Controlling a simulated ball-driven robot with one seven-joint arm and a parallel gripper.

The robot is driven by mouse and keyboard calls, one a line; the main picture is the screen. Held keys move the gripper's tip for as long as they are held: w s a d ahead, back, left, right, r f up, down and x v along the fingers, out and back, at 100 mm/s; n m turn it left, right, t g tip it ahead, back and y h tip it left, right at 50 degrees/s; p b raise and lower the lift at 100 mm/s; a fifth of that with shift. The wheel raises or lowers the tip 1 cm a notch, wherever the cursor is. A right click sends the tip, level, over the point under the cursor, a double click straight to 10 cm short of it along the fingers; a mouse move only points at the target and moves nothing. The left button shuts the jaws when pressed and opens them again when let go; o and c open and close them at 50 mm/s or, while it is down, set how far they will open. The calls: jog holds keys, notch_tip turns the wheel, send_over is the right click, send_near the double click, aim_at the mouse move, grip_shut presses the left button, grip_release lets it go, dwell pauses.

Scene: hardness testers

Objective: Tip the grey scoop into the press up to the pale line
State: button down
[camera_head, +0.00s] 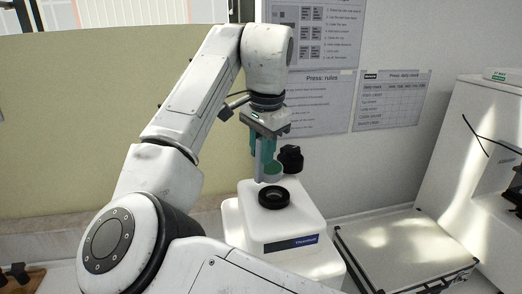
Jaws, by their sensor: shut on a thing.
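The press (285,222) is a white machine with rounded edges and a blue label on its front. A black ring (273,197) surrounds the opening on its top. My gripper (264,152), with teal fingers, points down above the back of the press. It is shut on the grey scoop (272,174), a small cup-like piece just above and behind the black ring. The scoop looks near upright; its contents are too small to tell. The pale line cannot be made out, and the inside of the opening is dark.
A black knob (291,158) stands right beside the scoop. A flat silver-grey case (408,246) lies to the right of the press, and a large white machine (462,165) stands at the far right. A beige panel (70,125) and wall posters (391,100) are behind.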

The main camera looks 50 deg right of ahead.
jog(key=shift+s+a+f+t+h+b, duration=0.4)
jog(key=shift+s+f+t+b, duration=0.3)
jog(key=shift+b, duration=2)
jog(key=shift+w+r, duration=0.1)
jog(key=shift+r, duration=0.1)
jog(key=shift+s+a+f+t+h+b, duration=0.3)
jog(key=shift+s+f+t+h+b, duration=0.2)
jog(key=shift+t+b, duration=0.55)
jog(key=shift+s+a+f+t+h+b, duration=0.35)
jog(key=shift+t+h+b, duration=0.3)
jog(key=shift+b, duration=0.65)
dwell(2.8)
